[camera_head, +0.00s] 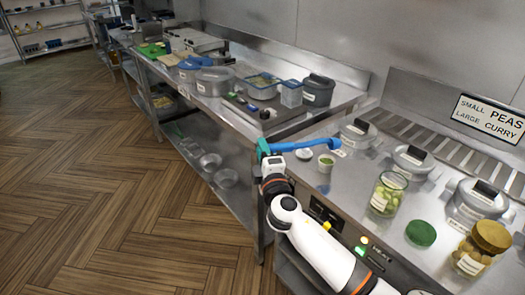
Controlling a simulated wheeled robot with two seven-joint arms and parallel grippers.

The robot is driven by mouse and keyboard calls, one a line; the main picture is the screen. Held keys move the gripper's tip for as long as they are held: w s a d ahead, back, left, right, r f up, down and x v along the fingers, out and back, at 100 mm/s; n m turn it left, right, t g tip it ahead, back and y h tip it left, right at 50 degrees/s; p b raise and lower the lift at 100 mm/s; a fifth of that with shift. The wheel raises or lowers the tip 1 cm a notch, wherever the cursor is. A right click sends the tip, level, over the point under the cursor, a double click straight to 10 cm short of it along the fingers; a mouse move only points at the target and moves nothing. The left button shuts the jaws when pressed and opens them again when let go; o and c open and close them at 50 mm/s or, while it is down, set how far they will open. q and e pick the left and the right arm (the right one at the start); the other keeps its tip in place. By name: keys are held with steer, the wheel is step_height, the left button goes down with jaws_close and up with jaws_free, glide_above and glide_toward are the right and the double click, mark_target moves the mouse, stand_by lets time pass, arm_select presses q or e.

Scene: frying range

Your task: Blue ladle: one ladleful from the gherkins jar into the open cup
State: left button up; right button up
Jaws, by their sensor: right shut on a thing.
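My right gripper (266,152) is shut on the blue ladle (305,146) at its left end. The ladle reaches to the right, roughly level, with its bowl end (334,144) above and just behind the small cup (326,165) in the picture. I cannot tell what the bowl holds. The cup is pale and upright on the steel counter, and green shows at its mouth. The gherkins jar (388,195) is clear glass with green pieces inside and a pale label. It stands to the right of the cup and looks open. My left gripper is out of view.
A white lid (304,154) lies left of the cup. A green lid (421,233) lies near the gherkins jar, with a brown-lidded jar (480,248) beyond. Several lidded metal pots, including one (357,132), line the back.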

steer(key=r+m+p, duration=0.1)
steer(key=r, duration=0.1)
steer(key=d+r+m+p, duration=0.1)
steer(key=r+m, duration=0.1)
steer(key=d+r+m+h+p, duration=0.1)
steer(key=r, duration=0.2)
steer(key=shift+w+r, duration=0.1)
steer(key=shift+w, duration=0.05)
steer(key=shift+d+r+m, duration=0.2)
steer(key=shift+r+m, duration=0.15)
steer(key=shift+m, duration=0.05)
steer(key=w+d+r+m+h+p, duration=0.1)
steer(key=w+d+r+m+p, duration=0.1)
steer(key=d+r+m+p, duration=0.3)
steer(key=w+d+r+m+g+h+p, duration=0.1)
steer(key=w+d+r+m+p, duration=0.2)
steer(key=d+m+p, duration=0.6)
steer(key=shift+d+r+p, duration=0.45)
steer(key=shift+d+r, duration=0.95)
steer(key=shift+d, duration=0.75)
